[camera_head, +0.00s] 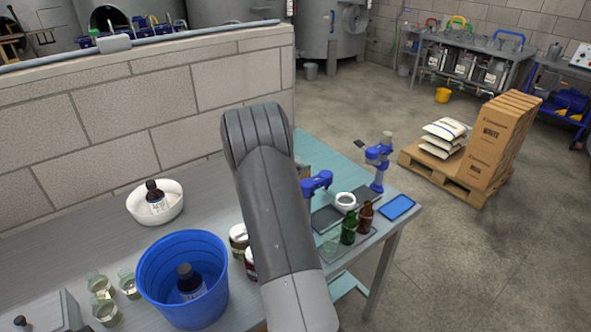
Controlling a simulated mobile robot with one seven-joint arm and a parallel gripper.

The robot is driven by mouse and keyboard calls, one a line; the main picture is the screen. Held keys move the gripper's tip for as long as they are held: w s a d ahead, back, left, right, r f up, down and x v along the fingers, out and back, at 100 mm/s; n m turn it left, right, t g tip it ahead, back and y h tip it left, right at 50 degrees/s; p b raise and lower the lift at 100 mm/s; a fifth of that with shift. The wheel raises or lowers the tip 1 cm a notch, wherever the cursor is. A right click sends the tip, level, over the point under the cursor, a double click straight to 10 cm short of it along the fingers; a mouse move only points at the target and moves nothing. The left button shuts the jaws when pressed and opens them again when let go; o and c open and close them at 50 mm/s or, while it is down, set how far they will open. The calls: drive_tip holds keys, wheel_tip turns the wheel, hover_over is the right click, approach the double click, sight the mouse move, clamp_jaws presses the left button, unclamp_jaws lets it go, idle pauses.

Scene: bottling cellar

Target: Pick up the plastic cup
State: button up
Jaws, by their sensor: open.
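Several small clear cups with pale greenish contents stand at the lower left of the bench, left of the blue bucket: one at the back (100,285), one to the right (129,286), one in front (106,313). I cannot tell whether they are plastic or glass. Another clear, cup-like shape (330,247) stands by the green bottle on the right; it is hard to make out. My grey arm rises through the middle of the view and hides part of the bench. My gripper is not visible.
The blue bucket (152,263) holds a dark bottle (190,283). A white bowl (134,206) holds another. Jars (238,241) stand beside my arm. The green bottle (348,230), a brown bottle (365,217) and blue bench tools (378,154) crowd the right end. A block wall (150,110) backs the bench.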

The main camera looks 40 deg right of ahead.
drive_tip(key=c, duration=1.2)
drive_tip(key=shift+o, duration=0.2)
wheel_tip(320, 180, up, 9)
drive_tip(key=s+d+r, duration=0.2)
drive_tip(key=s+d, duration=0.5)
drive_tip(key=d, duration=0.1)
drive_tip(key=w+a+f, duration=0.1)
drive_tip(key=w+f, duration=0.1)
drive_tip(key=w, duration=0.1)
drive_tip(key=w+a+f, duration=0.2)
drive_tip(key=w, duration=0.1)
drive_tip(key=w+a+f, duration=0.2)
drive_tip(key=w, duration=0.1)
drive_tip(key=shift+w+f, duration=0.3)
drive_tip(key=shift+w, duration=0.05)
drive_tip(key=shift+w+f, duration=0.1)
drive_tip(key=shift+f, duration=1.95)
